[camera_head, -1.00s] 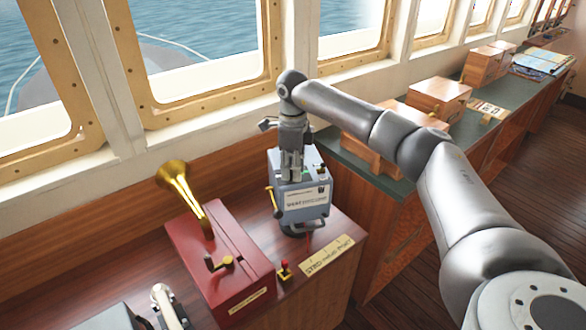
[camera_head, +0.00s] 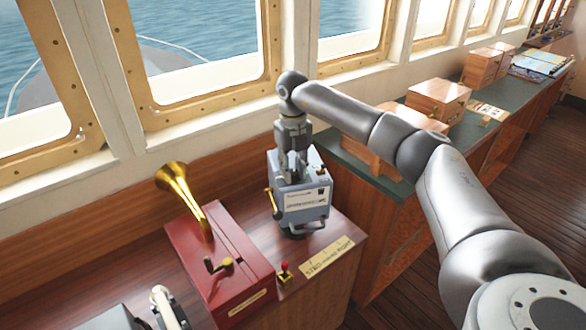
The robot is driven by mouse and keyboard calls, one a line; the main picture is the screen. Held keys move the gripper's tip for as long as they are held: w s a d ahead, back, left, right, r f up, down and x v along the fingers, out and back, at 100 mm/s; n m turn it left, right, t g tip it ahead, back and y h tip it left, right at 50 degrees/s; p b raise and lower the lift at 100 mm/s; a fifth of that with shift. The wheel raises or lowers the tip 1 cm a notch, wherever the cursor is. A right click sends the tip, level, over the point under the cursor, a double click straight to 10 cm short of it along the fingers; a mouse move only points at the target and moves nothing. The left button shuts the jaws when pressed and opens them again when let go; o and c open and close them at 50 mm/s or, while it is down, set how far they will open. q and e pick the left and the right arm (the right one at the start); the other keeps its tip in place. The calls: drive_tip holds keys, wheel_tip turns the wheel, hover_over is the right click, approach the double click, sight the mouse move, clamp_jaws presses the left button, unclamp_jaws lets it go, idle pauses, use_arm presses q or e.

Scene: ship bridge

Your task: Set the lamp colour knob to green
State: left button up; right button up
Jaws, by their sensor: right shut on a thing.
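The grey-blue lamp box (camera_head: 306,206) stands on the wooden desk, with white labels on its front and a brass lever (camera_head: 272,203) on its left side. My right gripper (camera_head: 293,177) points down onto the top of the box. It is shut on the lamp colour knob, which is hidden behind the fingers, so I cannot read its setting. A small dark part shows on the box top to the right of the fingers. My left gripper is not in view.
A red box (camera_head: 222,262) with a brass horn (camera_head: 184,192) and crank stands left of the lamp. A small red-topped switch (camera_head: 284,272) and a paper label (camera_head: 327,257) lie in front. Wooden boxes (camera_head: 438,100) stand on the green counter to the right.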

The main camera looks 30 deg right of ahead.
sight(294, 171)
drive_tip(key=m, duration=0.6)
drive_tip(key=shift+d+r, duration=0.1)
drive_tip(key=shift+r, duration=0.05)
idle(0.5)
drive_tip(key=o, duration=1)
drive_tip(key=shift+o, duration=0.2)
wheel_tip(294, 171, up, 12)
